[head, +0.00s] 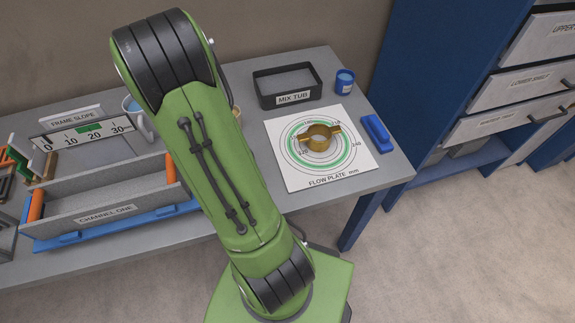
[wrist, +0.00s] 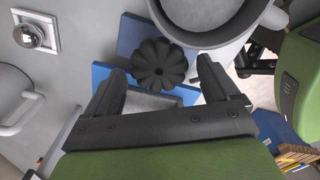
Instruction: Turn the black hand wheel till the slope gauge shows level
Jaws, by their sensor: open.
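The black hand wheel (wrist: 160,63), with a lobed rim, shows in the wrist view. My gripper (wrist: 161,68) is open, with one finger on each side of the wheel in the picture. I cannot tell whether either finger touches it. The head view shows neither the wheel nor my gripper; my green arm covers the middle. The slope gauge (head: 86,133) stands at the back left under a FRAME SLOPE label, with a scale from 0 to 30 and a green band around 20. I cannot make out its pointer clearly.
The grey CHANNEL ONE trough (head: 105,190) lies on a blue base at the left. At the right are a black MIX TUB (head: 289,99), a blue cup (head: 345,83) and a flow plate (head: 368,161) bearing a brass ring. A round grey vessel (wrist: 200,38) sits close beyond the wheel.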

